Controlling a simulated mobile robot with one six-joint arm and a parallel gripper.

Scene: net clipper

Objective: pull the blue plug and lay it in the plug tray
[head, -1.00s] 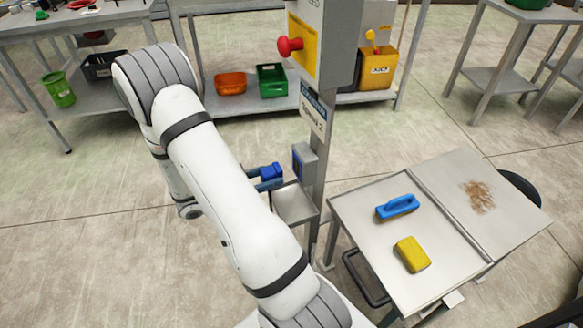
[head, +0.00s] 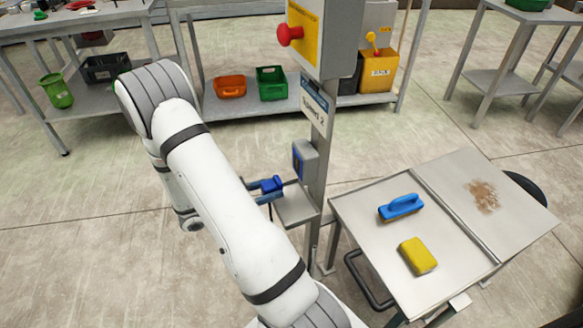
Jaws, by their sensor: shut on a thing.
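The blue plug (head: 273,184) is out of the socket box (head: 306,161), just to its left and a little lower in the picture. My gripper (head: 268,190) is shut on the plug; its blue fingers show at the plug's left and lower side, and the rest is behind my arm. A dark cable seems to hang below the plug. The grey plug tray (head: 296,207) is fixed to the post below the socket box. The plug is by the tray's back left edge, and I cannot tell whether it touches.
The grey post (head: 319,180) carries a control box with a red button (head: 289,35). A steel table (head: 370,245) at right holds a blue brush (head: 401,207) and a yellow sponge (head: 418,255). Shelves with bins stand behind. The floor at left is clear.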

